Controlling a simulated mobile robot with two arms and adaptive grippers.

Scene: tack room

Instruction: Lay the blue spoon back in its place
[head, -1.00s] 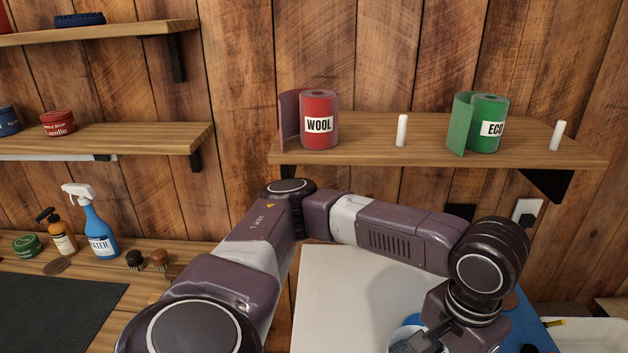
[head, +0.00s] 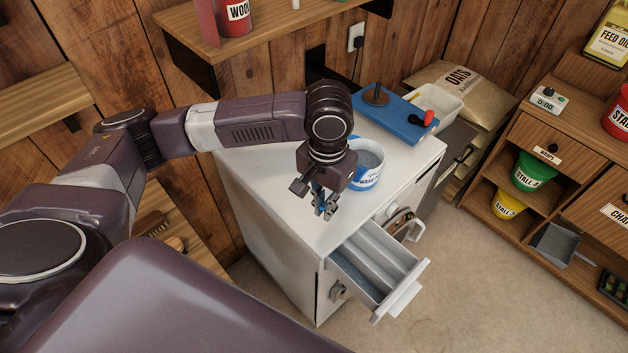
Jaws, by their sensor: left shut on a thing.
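My left gripper (head: 316,197) is shut and hangs above the white cabinet top, left of and in front of the tub. A small blue piece, which looks like part of the blue spoon (head: 319,190), shows between its fingers; the rest is hidden or too small to make out. The white cabinet (head: 270,215) has an open top drawer (head: 372,262) with long grey compartments, below and to the right of the gripper. The bottom of the drawer looks partly blue-grey. My right gripper is not in view.
A white and blue tub labelled "WASH" (head: 366,170) stands right behind the gripper. A blue board (head: 400,122) with a post and a red-handled thing lies at the cabinet's back. A wooden shelf (head: 240,45) overhangs behind. Floor is clear right of the drawer.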

